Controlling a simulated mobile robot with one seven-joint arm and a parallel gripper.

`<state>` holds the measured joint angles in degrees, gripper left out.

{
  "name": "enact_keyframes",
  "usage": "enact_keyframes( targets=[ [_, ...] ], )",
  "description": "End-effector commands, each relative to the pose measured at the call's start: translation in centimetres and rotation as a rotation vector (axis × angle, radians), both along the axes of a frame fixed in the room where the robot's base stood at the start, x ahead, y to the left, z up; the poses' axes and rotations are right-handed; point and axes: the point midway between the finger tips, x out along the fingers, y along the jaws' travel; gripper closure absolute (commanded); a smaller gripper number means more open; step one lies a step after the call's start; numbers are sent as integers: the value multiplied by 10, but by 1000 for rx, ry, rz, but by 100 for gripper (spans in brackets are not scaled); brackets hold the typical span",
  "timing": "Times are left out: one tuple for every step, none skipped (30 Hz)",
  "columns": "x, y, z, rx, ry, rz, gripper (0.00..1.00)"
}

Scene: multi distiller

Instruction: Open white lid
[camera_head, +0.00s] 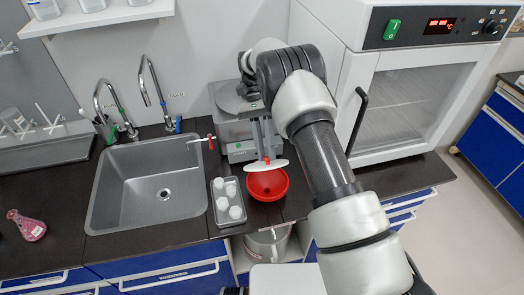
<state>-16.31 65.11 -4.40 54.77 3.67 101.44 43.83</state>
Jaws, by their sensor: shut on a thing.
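The white lid (268,166) is a flat round disc with a small red knob on top. It overlaps the rear rim of a red bowl (267,185) in this view. I cannot tell if the lid touches the bowl. My gripper (264,152) reaches down over the lid, with its two grey fingers shut on the knob. A grey metal machine (234,128), probably the distiller, stands just behind and left of the lid. A red-handled tap (207,142) sticks out from its left side. My arm hides part of the machine's right side.
A metal tray (220,213) with several white pieces lies left of the bowl. A sink (150,215) with taps is further left. A white oven (400,105) stands right, behind my arm. A pink flask (27,225) stands at the far left.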

Motion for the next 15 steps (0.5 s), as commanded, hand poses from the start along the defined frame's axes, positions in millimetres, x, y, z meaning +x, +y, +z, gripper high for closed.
enact_keyframes(
  targets=[
    [3, 0, 0, -2, 13, 0, 100],
    [3, 0, 0, -5, 24, 1, 100],
    [5, 0, 1, -7, 35, 0, 100],
    [5, 0, 1, -10, 44, 1, 100],
    [6, 0, 1, -11, 52, 0, 100],
    [7, 1, 2, -14, 63, 0, 100],
    [7, 1, 2, -15, 68, 0, 100],
    [8, 1, 3, -17, 75, 0, 100],
    [9, 1, 3, -18, 81, 0, 100],
    [9, 1, 3, -20, 88, 0, 100],
    [9, 1, 3, -20, 90, 0, 100],
    [10, 1, 4, -21, 94, 0, 100],
    [10, 1, 4, -23, 98, 1, 100],
    [10, 1, 4, -23, 101, 0, 100],
    [10, 1, 4, -24, 104, 0, 100]
  ],
)
